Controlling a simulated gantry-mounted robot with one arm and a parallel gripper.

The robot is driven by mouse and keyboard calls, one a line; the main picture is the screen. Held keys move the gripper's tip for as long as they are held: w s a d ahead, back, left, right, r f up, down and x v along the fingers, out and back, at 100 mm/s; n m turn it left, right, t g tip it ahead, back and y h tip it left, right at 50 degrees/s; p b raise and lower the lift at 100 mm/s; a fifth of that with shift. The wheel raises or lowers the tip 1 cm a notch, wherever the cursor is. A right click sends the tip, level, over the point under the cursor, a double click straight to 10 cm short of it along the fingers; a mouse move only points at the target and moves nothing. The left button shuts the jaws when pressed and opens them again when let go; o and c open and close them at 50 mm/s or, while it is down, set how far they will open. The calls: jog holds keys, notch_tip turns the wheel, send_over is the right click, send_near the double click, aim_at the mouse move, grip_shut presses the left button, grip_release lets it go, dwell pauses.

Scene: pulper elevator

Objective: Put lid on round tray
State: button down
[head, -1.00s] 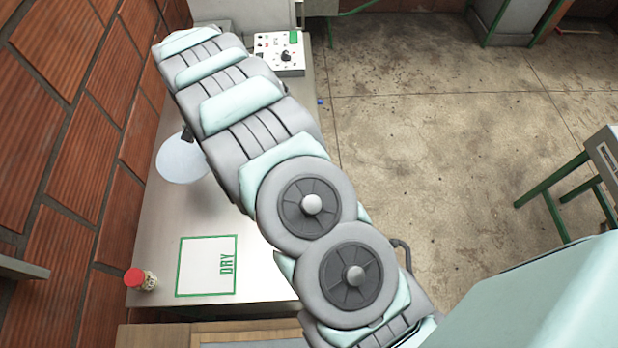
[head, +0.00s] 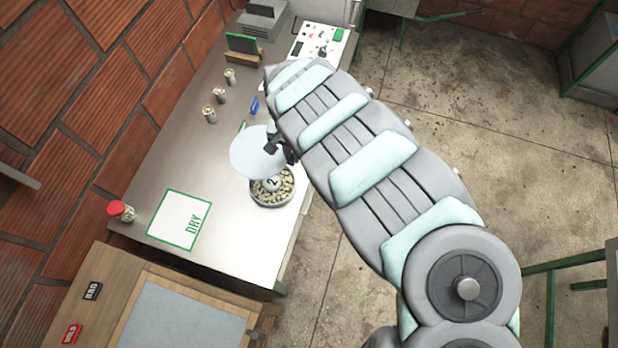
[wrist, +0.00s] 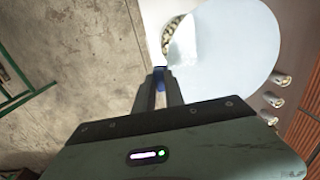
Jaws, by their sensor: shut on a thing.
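The lid (head: 252,153) is a flat, pale bluish-white disc. My gripper (head: 277,147) is shut on its right edge in the head view; the fingertips (wrist: 160,74) also show at the lid (wrist: 235,48) in the wrist view. The round tray (head: 273,204) is full of pale beans and carries a round white marker with a "2". It sits near the table's right edge. The lid is held off to the far-left side of the tray, hiding part of its far rim in the head view. It appears above the tray, but its height is unclear.
A green-framed DRY mat (head: 180,219) and a red-capped jar (head: 121,211) lie to the left. Several small jars (head: 220,95) stand along the wall side. A control panel (head: 318,42) is at the back. A wooden-framed bench (head: 180,315) is at the front.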

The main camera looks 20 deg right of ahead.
jog(key=shift+s+f, duration=0.2)
jog(key=shift+s, duration=0.05)
jog(key=shift+a+f+b, duration=0.15)
jog(key=shift+f+b, duration=1.2)
jog(key=shift+f, duration=8.5)
jog(key=shift+f, duration=0.1)
jog(key=c, duration=1.4)
grip_release()
